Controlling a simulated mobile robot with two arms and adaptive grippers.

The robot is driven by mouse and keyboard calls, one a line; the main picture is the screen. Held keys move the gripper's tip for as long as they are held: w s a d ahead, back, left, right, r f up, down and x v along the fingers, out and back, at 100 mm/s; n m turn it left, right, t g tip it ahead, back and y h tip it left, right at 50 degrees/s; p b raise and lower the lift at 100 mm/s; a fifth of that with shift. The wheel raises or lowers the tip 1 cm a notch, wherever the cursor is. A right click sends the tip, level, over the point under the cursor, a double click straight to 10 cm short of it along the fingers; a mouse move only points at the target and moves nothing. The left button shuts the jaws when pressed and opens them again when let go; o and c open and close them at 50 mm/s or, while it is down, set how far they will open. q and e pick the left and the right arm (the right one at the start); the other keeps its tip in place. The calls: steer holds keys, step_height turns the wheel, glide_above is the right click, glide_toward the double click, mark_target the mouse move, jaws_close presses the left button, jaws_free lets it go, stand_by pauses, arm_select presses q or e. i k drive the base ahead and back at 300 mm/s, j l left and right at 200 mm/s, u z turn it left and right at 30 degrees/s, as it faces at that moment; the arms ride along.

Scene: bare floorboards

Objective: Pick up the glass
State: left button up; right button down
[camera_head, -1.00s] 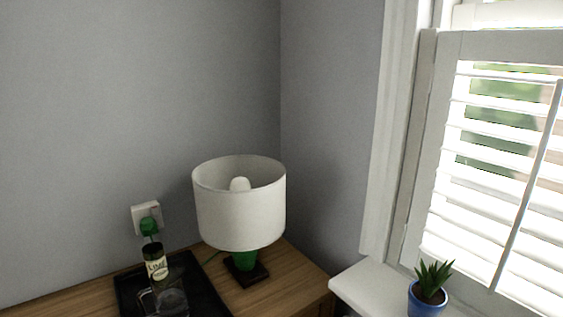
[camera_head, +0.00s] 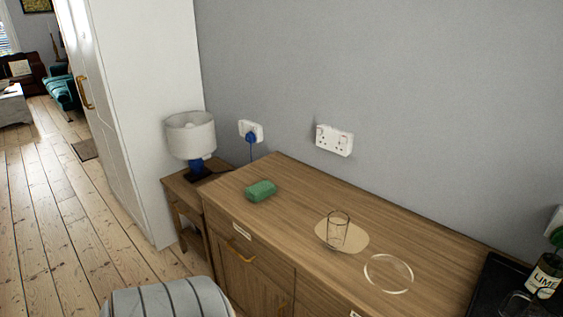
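A clear drinking glass (camera_head: 337,231) stands upright on a pale oval mat (camera_head: 359,239) on the wooden sideboard (camera_head: 290,203). A second glass item, apparently a clear jug or tumbler (camera_head: 517,304), shows partly on the black tray at the right edge, in front of a bottle. Neither of my grippers is in view.
A green block-like object (camera_head: 261,191) and a clear round ring or plate (camera_head: 388,273) lie on the sideboard. A bottle labelled LIME (camera_head: 544,275) stands on a black tray (camera_head: 486,283) at right. A lamp (camera_head: 190,136) stands on a lower table. A striped seat (camera_head: 168,300) is in front; floorboards are clear at left.

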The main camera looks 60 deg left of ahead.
mark_target(338, 222)
steer(key=u, duration=1.45)
steer(key=i+j+u, duration=0.1)
steer(key=i, duration=0.35)
steer(key=i+j+u, duration=0.1)
steer(key=i+j, duration=0.15)
steer(key=i, duration=0.15)
